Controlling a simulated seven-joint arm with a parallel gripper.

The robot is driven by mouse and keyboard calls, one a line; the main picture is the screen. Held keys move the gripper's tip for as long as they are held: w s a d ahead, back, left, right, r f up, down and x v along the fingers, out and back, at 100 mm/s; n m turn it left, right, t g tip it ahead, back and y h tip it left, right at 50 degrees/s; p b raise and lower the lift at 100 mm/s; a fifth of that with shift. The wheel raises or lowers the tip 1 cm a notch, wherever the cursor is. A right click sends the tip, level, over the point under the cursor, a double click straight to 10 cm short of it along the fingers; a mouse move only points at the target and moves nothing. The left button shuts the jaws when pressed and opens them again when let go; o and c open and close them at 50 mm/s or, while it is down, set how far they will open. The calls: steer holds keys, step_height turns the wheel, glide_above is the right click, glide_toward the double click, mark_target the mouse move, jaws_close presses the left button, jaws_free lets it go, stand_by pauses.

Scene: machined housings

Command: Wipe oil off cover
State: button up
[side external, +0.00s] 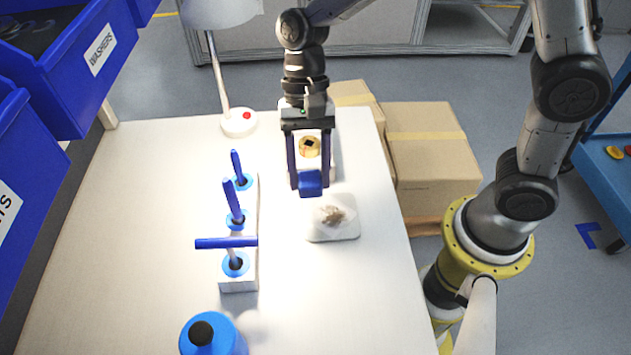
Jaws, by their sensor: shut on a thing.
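A pale, rounded-square plate that looks like the cover (346,234) lies on the white table near its right edge. A brownish, uneven patch, which looks like the oil (333,214), is on its top. My gripper (309,184) points down, just behind the cover in the picture. Its two dark fingers are shut on a small blue block (311,189). The block seems to be above the table, close to the cover's back edge. I cannot tell whether it touches anything.
A white housing with a round gold part (310,145) is partly hidden behind my gripper. A white rack with several blue-handled tools (238,284) stands left of the cover. A blue bottle (226,340) is in front. A lamp (239,122) stands at the back. The table's left is clear.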

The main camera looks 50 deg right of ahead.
steer(key=shift+s+a+f, duration=0.1)
steer(key=shift+s+a, duration=0.1)
